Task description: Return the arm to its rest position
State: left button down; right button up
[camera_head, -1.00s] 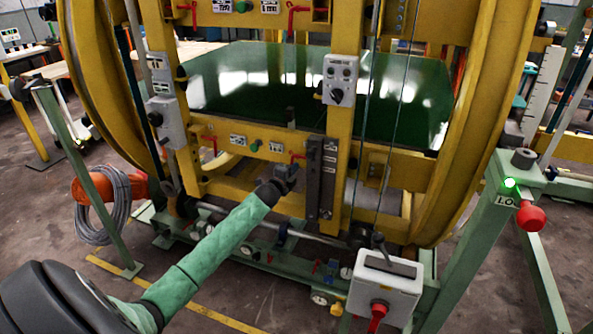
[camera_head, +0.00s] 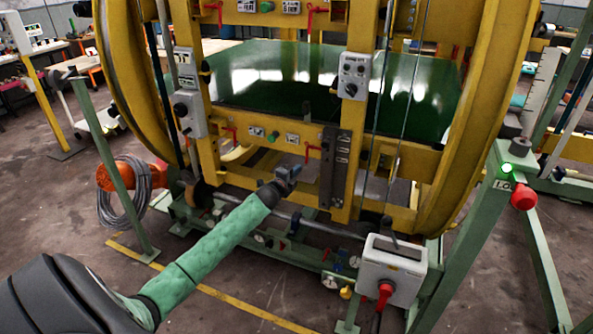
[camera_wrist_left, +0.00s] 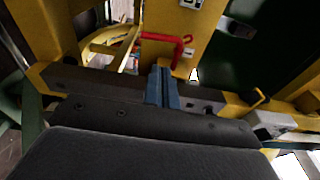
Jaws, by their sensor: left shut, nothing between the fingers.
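My left arm (camera_head: 215,248), in a green sleeve, reaches in from the lower left of the head view. My left gripper (camera_head: 290,172) is at its end, in front of the lower yellow beam of the ring inverter (camera_head: 345,190). Its blue-grey fingers are shut with nothing between them. In the left wrist view the shut fingers (camera_wrist_left: 162,88) point at the yellow frame, close to a red handle (camera_wrist_left: 165,40). I cannot tell whether they touch the frame. My right gripper is not in view.
A grey control box (camera_head: 352,75) is on a yellow post. A white box with a red knob (camera_head: 392,270) stands at the lower right. A hose coil (camera_head: 125,195) hangs at the left. Floor is clear at lower left.

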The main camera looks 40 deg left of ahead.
pick_arm(q)
jog(key=shift+f, duration=0.15)
dwell(0.3)
notch_tip(320, 180, down, 3)
jog(key=s+a+n+g+y, duration=0.2)
jog(key=a+n+g+y, duration=0.15)
jog(key=n, duration=0.35)
jog(key=s+d+f+n+g+h, duration=0.2)
jog(key=s+d+n+g, duration=0.25)
jog(key=s+d, duration=1.55)
jog(key=s+d+f+n+g+h, duration=0.3)
jog(key=s+d+g, duration=0.3)
jog(key=s+d, duration=1.5)
jog(key=s+d+f+g, duration=0.1)
jog(key=s+f, duration=0.1)
jog(key=s, duration=0.3)
jog(key=s+d+f+g, duration=0.1)
jog(key=s+d+f, duration=0.1)
jog(key=s, duration=0.4)
jog(key=shift+s+d+f+n+h, duration=0.15)
jog(key=shift+d+f+n+h, duration=0.1)
jog(key=shift+f+n+h, duration=0.3)
